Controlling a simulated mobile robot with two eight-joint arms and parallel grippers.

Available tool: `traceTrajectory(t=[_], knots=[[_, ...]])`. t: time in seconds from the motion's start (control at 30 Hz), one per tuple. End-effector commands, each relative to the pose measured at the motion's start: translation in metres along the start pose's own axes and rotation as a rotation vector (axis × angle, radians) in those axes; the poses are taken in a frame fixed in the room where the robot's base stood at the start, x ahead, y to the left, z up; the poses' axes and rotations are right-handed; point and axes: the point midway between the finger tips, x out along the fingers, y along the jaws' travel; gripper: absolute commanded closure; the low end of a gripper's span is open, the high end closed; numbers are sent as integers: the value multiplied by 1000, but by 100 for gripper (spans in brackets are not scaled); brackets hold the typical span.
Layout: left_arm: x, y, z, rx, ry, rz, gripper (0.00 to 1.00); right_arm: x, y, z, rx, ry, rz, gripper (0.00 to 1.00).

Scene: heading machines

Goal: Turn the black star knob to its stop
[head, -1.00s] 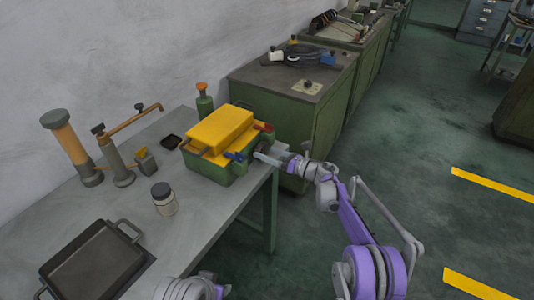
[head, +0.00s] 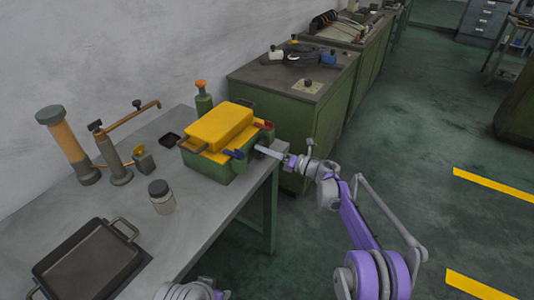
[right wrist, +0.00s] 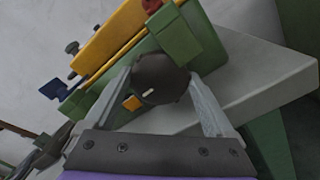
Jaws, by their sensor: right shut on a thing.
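The black star knob (right wrist: 158,76) sits on the side of the green and yellow machine (head: 218,160). In the right wrist view it is dark and rounded, with a short white mark, and lies between my fingers. An orange patch (right wrist: 132,103) shows beside it. My right gripper (head: 262,150) reaches the machine's right side and is shut on the knob.
A jar (head: 161,198), a black tray (head: 88,262) and a hand press (head: 112,158) stand on the grey table (head: 205,222). Open floor lies to the right.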

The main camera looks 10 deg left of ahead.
Motion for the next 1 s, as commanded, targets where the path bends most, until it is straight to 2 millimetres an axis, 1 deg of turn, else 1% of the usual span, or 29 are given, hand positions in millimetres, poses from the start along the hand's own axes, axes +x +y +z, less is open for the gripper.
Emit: traceTrajectory(t=[0.2,0.4,0.87,0.9,0.97,1.0], knots=[[7,0,4,0,-2,0,56,0,-1,-2,116,0,1,67],[9,0,5,0,-3,0,56,0,-1,-2,173,0,1,67],[9,0,6,0,-3,0,56,0,-1,-2,189,0,1,67],[9,0,6,0,-3,0,56,0,-1,-2,189,0,1,10],[9,0,6,0,-3,0,56,0,-1,-1,189,0,1,0],[9,0,6,0,-3,0,56,0,-1,-1,189,-1,1,0]])
